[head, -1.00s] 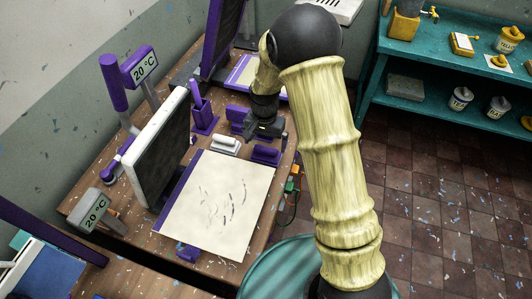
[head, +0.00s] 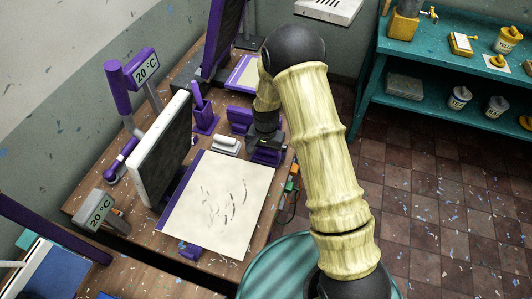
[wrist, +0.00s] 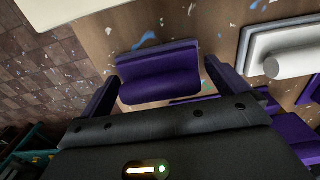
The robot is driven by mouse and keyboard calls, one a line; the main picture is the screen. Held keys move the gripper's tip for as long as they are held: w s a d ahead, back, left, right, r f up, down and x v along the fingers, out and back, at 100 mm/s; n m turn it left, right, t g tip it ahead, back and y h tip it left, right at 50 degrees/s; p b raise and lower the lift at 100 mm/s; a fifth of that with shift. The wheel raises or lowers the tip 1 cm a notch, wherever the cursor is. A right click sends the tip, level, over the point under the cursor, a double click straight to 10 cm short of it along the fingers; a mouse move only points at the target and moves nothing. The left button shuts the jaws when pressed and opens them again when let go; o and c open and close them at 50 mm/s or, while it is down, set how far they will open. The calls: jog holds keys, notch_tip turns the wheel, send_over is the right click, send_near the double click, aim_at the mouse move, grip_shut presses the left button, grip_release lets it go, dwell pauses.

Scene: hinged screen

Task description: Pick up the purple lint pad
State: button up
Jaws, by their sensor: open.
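The purple lint pad (wrist: 158,72), a flat base with a thick rounded grip, lies on the wooden table. In the head view the pad (head: 264,157) sits near the table's right edge, partly hidden by my gripper (head: 268,146), which is just above it. In the wrist view the pad lies between and just ahead of the open, empty fingers of my gripper (wrist: 162,80). I cannot tell whether either finger touches it.
A similar white pad (head: 227,144) lies just left of the purple one; it also shows in the wrist view (wrist: 286,55). A cream sheet (head: 222,200) lies in front. A hinged screen (head: 160,145) stands left. A purple holder (head: 240,119) is behind.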

dwell(0.5)
jog(key=c, duration=0.7)
jog(key=shift+r, duration=0.1)
jog(key=shift+c, duration=0.2)
notch_tip(320, 180, up, 10)
jog(key=shift+f+b, duration=0.1)
jog(key=shift+b, duration=0.9)
